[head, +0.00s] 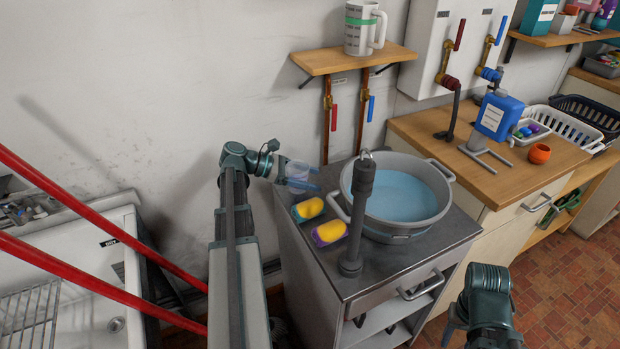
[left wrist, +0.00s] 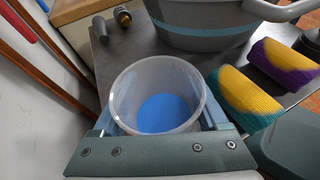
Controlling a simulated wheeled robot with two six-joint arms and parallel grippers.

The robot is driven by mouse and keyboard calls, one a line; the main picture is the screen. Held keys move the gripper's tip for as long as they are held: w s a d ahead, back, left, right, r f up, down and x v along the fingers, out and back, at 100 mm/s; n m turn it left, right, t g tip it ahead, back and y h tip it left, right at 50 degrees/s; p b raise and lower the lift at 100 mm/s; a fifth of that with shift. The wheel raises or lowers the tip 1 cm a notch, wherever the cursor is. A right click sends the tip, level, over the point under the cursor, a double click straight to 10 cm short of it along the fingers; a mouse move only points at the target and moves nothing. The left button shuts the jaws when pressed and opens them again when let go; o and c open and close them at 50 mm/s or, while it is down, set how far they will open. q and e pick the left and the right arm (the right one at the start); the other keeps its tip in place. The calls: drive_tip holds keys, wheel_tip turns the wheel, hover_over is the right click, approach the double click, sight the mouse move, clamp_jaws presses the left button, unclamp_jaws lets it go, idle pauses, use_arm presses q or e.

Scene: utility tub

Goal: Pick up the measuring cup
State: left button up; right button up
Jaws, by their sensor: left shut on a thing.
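The measuring cup (left wrist: 124,92) is a clear, see-through cup in the left wrist view, with its open rim facing the camera. A blue disc shows at its bottom; I cannot tell whether it is liquid or the base. In the head view the cup (head: 297,171) is faint, at the back left corner of the metal worktop (head: 372,278). My left gripper (head: 305,178) is shut on the cup, with one finger on each side. I cannot tell whether the cup touches the worktop. My right gripper (head: 455,322) shows only partly at the lower right, its jaws mostly hidden.
A grey tub (head: 420,225) of blue water stands right of the cup. Two yellow sponges, one teal-edged (head: 308,209) and one purple-edged (head: 330,232), lie in front of it. A dark tap post (head: 358,215) rises at the tub's front. A wall shelf (head: 352,59) hangs above.

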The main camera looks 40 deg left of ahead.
wheel_tip(320, 180, up, 8)
drive_tip(key=p, duration=0.7)
drive_tip(key=shift+p, duration=0.3)
drive_tip(key=shift+r, duration=0.15)
wheel_tip(320, 180, up, 6)
drive_tip(key=p, duration=0.6)
